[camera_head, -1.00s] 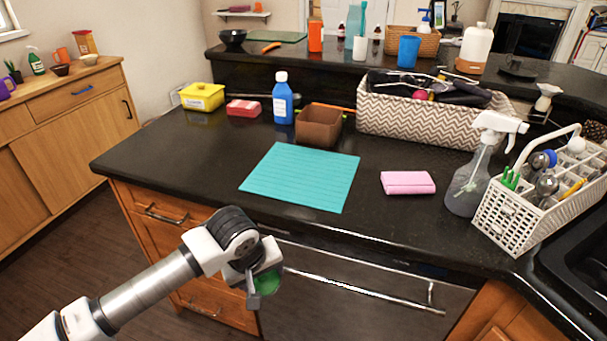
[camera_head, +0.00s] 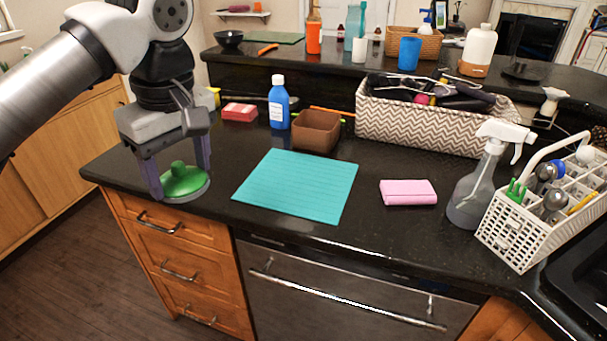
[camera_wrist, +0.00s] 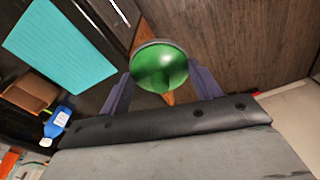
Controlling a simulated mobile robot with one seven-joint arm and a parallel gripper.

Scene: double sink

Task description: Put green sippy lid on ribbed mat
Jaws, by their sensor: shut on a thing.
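The green sippy lid (camera_head: 184,181) is a round dome with a small knob and a pale rim. My gripper (camera_head: 180,178) is shut on it, with a purple finger on each side. In the head view it appears at the left end of the dark counter, left of the mat; its exact height is hard to tell. The wrist view shows the lid (camera_wrist: 160,67) between the fingertips, with floor and cabinet behind it. The turquoise ribbed mat (camera_head: 298,185) lies flat and bare on the counter. It also shows at upper left in the wrist view (camera_wrist: 62,45).
Behind the mat stand a brown box (camera_head: 316,131), a blue bottle (camera_head: 279,103) and a red-and-white sponge (camera_head: 239,112). A pink sponge (camera_head: 408,192), a spray bottle (camera_head: 478,185) and a white caddy (camera_head: 515,230) are to the right. The counter around the mat is mostly clear.

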